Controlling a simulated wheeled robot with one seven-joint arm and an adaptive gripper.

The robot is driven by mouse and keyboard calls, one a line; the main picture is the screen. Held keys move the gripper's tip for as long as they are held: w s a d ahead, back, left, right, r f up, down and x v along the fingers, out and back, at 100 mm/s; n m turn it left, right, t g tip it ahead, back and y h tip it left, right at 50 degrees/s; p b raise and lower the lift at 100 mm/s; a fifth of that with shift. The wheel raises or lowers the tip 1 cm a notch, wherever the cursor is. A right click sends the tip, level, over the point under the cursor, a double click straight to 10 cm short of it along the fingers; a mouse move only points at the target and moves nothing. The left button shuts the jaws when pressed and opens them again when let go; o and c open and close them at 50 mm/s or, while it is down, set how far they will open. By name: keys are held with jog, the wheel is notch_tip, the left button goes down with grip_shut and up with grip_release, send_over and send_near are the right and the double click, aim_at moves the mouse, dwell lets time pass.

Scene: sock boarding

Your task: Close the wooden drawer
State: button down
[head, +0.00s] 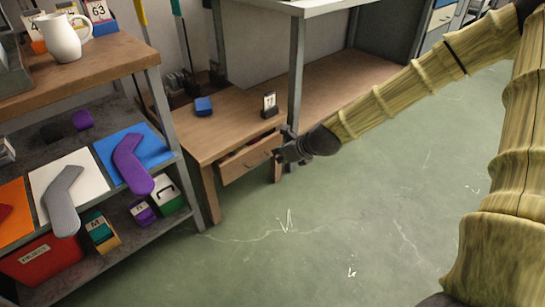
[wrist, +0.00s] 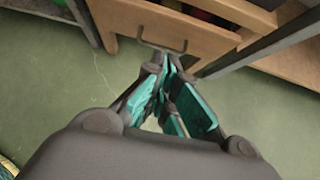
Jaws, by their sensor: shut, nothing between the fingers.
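The wooden drawer (head: 245,162) sits under a low wooden table (head: 215,140) and stands partly pulled out. In the wrist view the drawer front (wrist: 125,22) fills the upper left, with a dark bar handle (wrist: 162,47) on it. Its open inside shows dark and red contents. My gripper (head: 281,153) is at the right end of the drawer front in the head view. In the wrist view my gripper (wrist: 170,62) has its fingertips together, empty, just below the handle. I cannot tell whether the fingertips touch the drawer.
A blue block (head: 203,106) and a small number stand (head: 269,104) are on the table. A shelf rack with socks, bins and a white pitcher (head: 60,38) stands at the left. A metal post (head: 296,80) rises behind the drawer. The green floor (head: 300,230) in front is clear.

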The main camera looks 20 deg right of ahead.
aim_at(253, 151)
jog(key=b+x, duration=0.5)
jog(key=x, duration=0.4)
jog(key=shift+a+f, duration=0.1)
jog(key=shift+f, duration=0.25)
jog(key=shift+w+a+r+b, duration=0.1)
jog(key=shift+w+a+b, duration=0.1)
jog(key=shift+w+b, duration=0.3)
jog(key=shift+w+a+r+b, duration=0.1)
jog(key=shift+w+a+b, duration=0.1)
jog(key=shift+w, duration=0.5)
jog(key=shift+w+a+r+b, duration=0.1)
jog(key=shift+w+a+b, duration=0.2)
jog(key=shift+w, duration=0.3)
jog(key=shift+w+a+r+p, duration=0.15)
jog(key=shift+w+a+p, duration=0.1)
jog(key=shift+w+p, duration=0.6)
jog(key=shift+w+a, duration=0.15)
jog(key=shift+w, duration=0.25)
